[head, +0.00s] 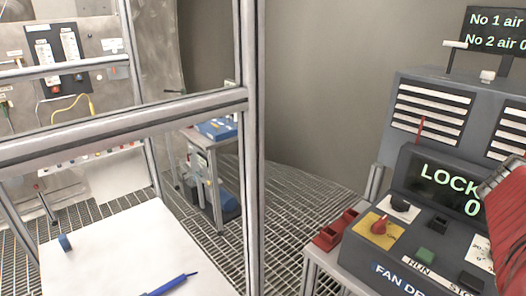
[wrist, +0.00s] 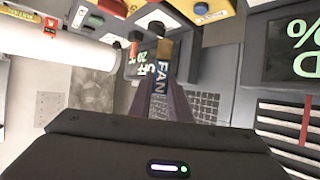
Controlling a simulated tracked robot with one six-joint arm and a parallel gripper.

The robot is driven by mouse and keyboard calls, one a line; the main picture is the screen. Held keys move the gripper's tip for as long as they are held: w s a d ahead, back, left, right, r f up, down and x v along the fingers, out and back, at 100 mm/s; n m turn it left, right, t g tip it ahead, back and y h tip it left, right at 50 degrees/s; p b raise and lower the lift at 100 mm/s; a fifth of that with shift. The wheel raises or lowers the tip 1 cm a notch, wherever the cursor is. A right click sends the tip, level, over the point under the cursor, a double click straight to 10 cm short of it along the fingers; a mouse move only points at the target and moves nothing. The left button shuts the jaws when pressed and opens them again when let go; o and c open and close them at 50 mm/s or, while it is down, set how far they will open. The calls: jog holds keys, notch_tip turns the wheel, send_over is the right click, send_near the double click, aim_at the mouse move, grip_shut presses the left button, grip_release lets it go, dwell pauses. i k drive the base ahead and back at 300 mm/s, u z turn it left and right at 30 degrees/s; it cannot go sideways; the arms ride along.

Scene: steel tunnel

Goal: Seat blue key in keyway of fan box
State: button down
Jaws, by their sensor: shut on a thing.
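In the wrist view my gripper (wrist: 172,88) is shut on the blue key (wrist: 161,77), which shows a dark blue face lettered FAN. A brass-coloured and black part shows just beyond the key; I cannot tell if they touch. The grey fan box (head: 355,262) stands at the right of the head view, with a green-lit LOCK display (head: 440,185). On its top are a yellow plate with a red knob (head: 379,227), a white plate with a black knob and a green button. I cannot make out the keyway clearly. My gripper's fingers are not visible in the head view.
A metal frame post (head: 250,150) and rail cross the head view. A white tabletop (head: 110,265) bears a blue pen-like thing (head: 172,284) and a small blue cylinder (head: 64,243). Red trays (head: 335,230) sit left of the fan box. Grating covers the floor.

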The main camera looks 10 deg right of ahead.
aim_at(438, 228)
jog(key=u, duration=2.5)
jog(key=k, duration=0.7)
jog(key=z, duration=0.75)
